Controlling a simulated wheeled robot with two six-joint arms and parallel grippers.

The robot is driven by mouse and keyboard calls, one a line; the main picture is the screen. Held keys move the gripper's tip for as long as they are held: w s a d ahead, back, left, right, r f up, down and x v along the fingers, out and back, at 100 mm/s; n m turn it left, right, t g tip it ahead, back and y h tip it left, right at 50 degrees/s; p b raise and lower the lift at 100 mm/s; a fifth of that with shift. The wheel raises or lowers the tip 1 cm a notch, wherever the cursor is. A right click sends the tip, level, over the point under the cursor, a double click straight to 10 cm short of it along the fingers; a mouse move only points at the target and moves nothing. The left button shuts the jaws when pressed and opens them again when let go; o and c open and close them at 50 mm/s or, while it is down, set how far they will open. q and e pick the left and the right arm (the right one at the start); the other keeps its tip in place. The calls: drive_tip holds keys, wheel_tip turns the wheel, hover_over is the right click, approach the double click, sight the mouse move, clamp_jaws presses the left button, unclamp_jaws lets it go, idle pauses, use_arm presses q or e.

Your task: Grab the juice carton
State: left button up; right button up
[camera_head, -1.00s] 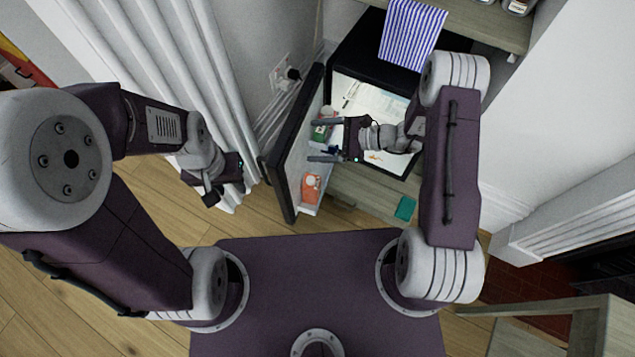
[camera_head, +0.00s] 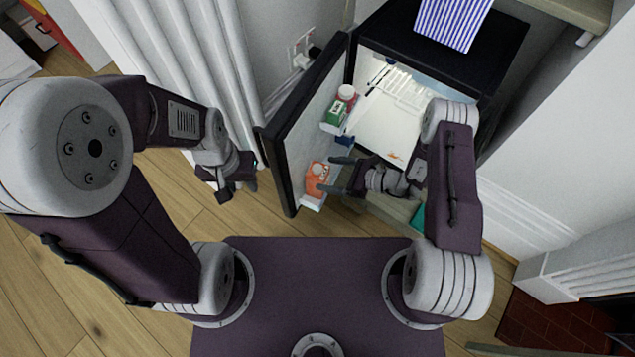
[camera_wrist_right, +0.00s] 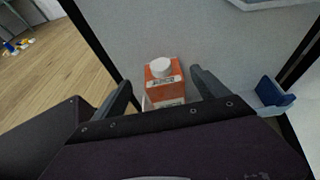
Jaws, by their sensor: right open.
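The orange juice carton (camera_head: 315,180) with a white cap stands in the lower shelf of the open fridge door. In the right wrist view the carton (camera_wrist_right: 164,88) appears between the two fingers, its label facing me. My right gripper (camera_head: 326,174) is open, its fingertips close to the carton in the head view; I cannot tell whether they touch it. The carton's lower part is hidden behind the gripper body in the wrist view. My left gripper (camera_head: 233,192) hangs outside the door on the left, away from the carton; its jaws are unclear.
The black fridge door (camera_head: 290,150) stands between my two grippers. A green item (camera_head: 336,112) and a red-and-white container (camera_head: 347,93) sit in the door further back. A blue item (camera_wrist_right: 276,92) is right of the carton.

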sight(322, 171)
drive_tip(key=b+x, duration=0.3)
drive_tip(key=x, duration=0.1)
drive_tip(key=shift+w+f, duration=0.2)
drive_tip(key=shift+f, duration=0.05)
drive_tip(key=shift+w+a, duration=0.2)
drive_tip(key=shift+a, duration=0.25)
drive_tip(key=shift+r, duration=0.1)
clamp_jaws()
